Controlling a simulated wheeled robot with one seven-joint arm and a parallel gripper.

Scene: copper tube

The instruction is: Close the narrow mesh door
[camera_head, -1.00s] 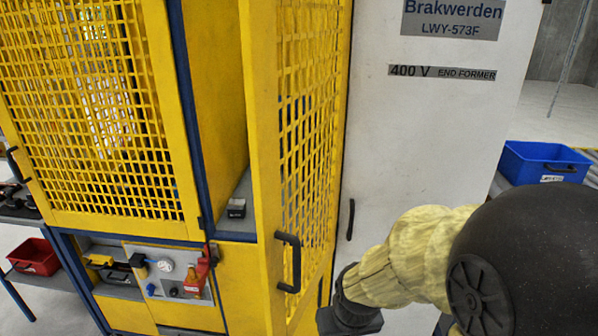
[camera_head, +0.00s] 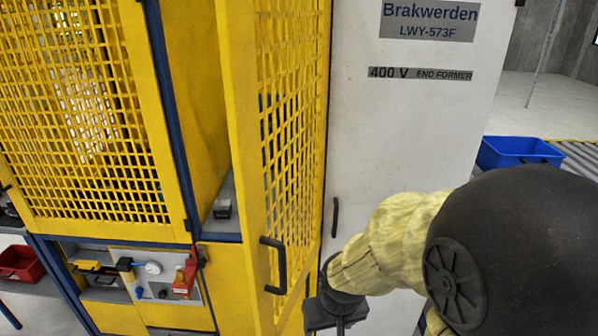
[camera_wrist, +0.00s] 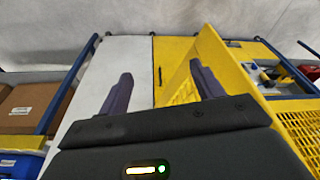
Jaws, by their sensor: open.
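The narrow mesh door (camera_head: 291,140) is a yellow frame with yellow mesh. It stands open, swung out from the machine, and shows edge-on towards me. Its black handle (camera_head: 274,265) is on the near edge, low down. In the wrist view the door (camera_wrist: 212,62) is a yellow panel behind the right finger. My gripper (camera_wrist: 162,88) is open, with nothing between its two dark fingers. In the head view only the wrist end shows, low and right of the handle and apart from it; the fingertips are hidden there.
The wide mesh panel (camera_head: 75,110) is to the left, above a control panel (camera_head: 160,277) with a gauge and red switch. A white cabinet (camera_head: 410,140) with a dark handle stands right of the door. A blue crate (camera_head: 515,152) is at the right, a red bin (camera_head: 22,262) at the left.

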